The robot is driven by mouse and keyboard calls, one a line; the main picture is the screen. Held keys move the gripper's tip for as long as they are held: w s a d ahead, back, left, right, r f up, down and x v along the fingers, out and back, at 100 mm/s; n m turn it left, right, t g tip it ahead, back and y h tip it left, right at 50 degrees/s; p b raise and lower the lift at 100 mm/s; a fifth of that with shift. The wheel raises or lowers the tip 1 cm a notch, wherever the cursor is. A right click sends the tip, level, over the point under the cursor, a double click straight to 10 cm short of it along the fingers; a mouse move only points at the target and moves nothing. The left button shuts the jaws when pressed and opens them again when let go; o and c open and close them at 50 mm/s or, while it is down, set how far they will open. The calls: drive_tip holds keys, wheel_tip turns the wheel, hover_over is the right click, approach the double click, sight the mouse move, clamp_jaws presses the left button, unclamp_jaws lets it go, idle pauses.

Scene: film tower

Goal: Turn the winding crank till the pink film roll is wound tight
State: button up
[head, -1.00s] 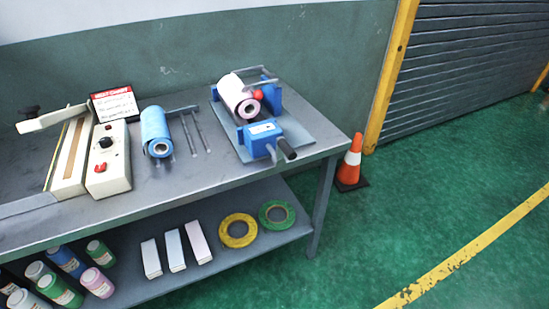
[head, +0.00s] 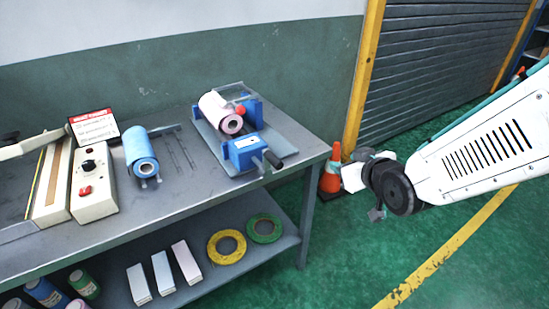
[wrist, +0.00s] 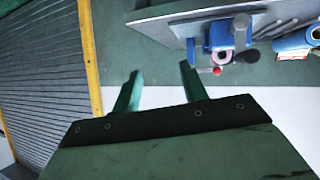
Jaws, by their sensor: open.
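The pink film roll (head: 218,114) sits in a blue winder (head: 245,146) at the right end of the table. The winder has a red knob (head: 241,110). The winding crank (head: 273,160) has a black grip and sticks out at the winder's front. In the wrist view the scene is upside down, with the winder (wrist: 222,36) and pink roll (wrist: 221,57) at the top. My gripper (wrist: 160,85) is open and empty, apart from the winder. In the head view my arm comes in from the right, its end right of the table.
A blue roll (head: 141,152) on a stand and a heat sealer (head: 93,185) with a sign (head: 93,125) are on the tabletop. Tape rolls (head: 226,246) and boxes (head: 162,272) lie on the lower shelf.

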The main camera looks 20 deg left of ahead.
sight(271, 158)
drive_tip(key=s+a+f+n+y, duration=0.1)
drive_tip(key=a+y, duration=0.1)
drive_tip(key=a, duration=0.2)
drive_tip(key=s+a+f+n+y, duration=0.1)
drive_tip(key=s+a+y, duration=0.1)
drive_tip(key=a, duration=0.2)
drive_tip(key=s+a+f+n+t+y, duration=0.1)
drive_tip(key=s+a+y, duration=0.1)
drive_tip(key=a, duration=0.2)
drive_tip(key=shift+a+f+n+y, duration=0.15)
drive_tip(key=shift+a+n+y, duration=0.15)
drive_tip(key=shift+a, duration=0.1)
drive_tip(key=shift+w+a, duration=0.15)
drive_tip(key=shift+a, duration=0.1)
drive_tip(key=x, duration=0.7)
drive_tip(key=shift+w+r, duration=0.15)
drive_tip(key=shift+r, duration=0.05)
clamp_jaws()
